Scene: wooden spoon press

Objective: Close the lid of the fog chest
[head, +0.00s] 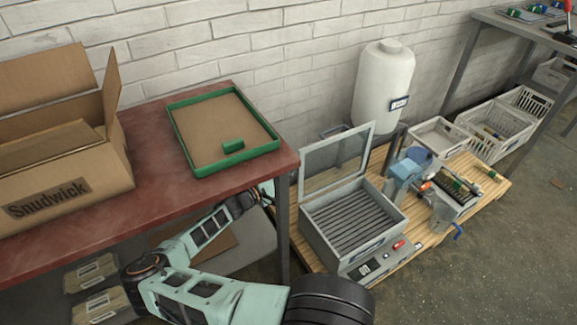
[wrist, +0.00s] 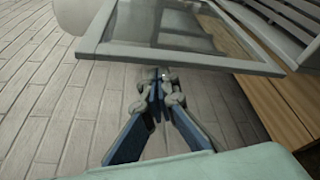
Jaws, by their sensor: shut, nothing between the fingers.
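The fog chest (head: 352,222) is a grey box with a slatted floor, standing on a wooden pallet. Its glass-paned lid (head: 336,162) stands open, upright at the back left. In the wrist view the lid's grey frame (wrist: 185,58) crosses the top, and the slatted chest (wrist: 285,22) shows at upper right. My gripper (wrist: 160,78) is shut and empty, its tips close to the lid frame's edge. I cannot tell whether they touch it. In the head view the table corner and leg hide most of my gripper.
A red table (head: 150,140) with a cardboard box (head: 62,150) and a green-rimmed tray (head: 222,130) stands over my arm; its leg is close to the chest. A white tank (head: 383,85) is behind. The pallet (head: 425,238) holds tools and a vise right of the chest.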

